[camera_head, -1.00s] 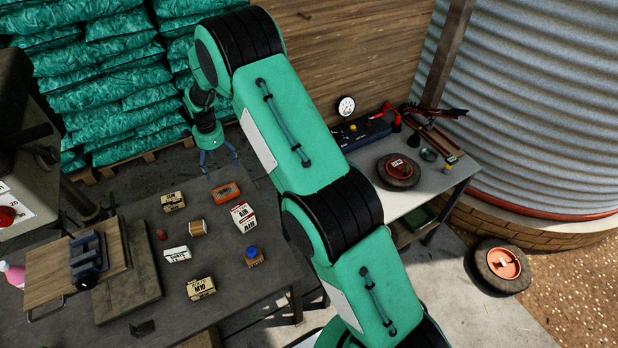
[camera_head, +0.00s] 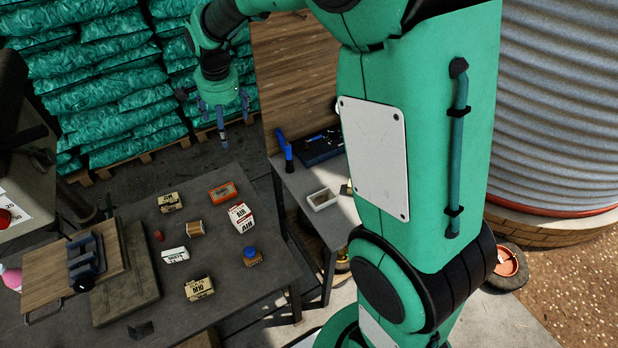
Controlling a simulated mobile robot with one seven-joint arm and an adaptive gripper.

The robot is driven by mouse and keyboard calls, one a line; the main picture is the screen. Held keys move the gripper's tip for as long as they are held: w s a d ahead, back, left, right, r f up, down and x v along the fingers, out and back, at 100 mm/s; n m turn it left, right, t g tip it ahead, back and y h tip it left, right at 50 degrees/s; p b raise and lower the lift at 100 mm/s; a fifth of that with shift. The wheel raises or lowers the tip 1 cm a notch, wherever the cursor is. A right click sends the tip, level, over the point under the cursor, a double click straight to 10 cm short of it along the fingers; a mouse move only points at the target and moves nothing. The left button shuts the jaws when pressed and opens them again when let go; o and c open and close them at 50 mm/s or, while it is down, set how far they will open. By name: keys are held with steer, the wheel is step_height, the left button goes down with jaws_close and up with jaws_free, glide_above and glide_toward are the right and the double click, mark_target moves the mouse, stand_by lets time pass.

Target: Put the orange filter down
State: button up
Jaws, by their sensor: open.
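The orange filter (camera_head: 223,191) is a small orange box-like piece lying flat near the far right edge of the dark workbench (camera_head: 235,300). My gripper (camera_head: 222,138) hangs above and beyond it, fingers spread and pointing down, with nothing between them. A clear gap shows between the fingers and the orange filter.
Close to the filter are a white box (camera_head: 240,215), a tan box (camera_head: 170,202) and a roll (camera_head: 195,228). A blue-capped item (camera_head: 251,256) and another tan box (camera_head: 199,288) sit nearer. A second table (camera_head: 290,185) holds a white tray (camera_head: 322,199). Stacked green bags (camera_head: 100,90) stand behind.

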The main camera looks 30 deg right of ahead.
steer(key=s+d+r+n+t, duration=0.1)
steer(key=s+d+r+n, duration=0.15)
steer(key=s+r, duration=0.55)
steer(key=s+d+r+n+t, duration=0.1)
steer(key=s+r+n, duration=0.25)
steer(key=s, duration=0.85)
steer(key=s+d+n+t, duration=0.1)
steer(key=s+n, duration=0.3)
steer(key=s, duration=1.4)
steer(key=shift+d, duration=0.35)
step_height(320, 180, down, 4)
steer(key=b, duration=0.4)
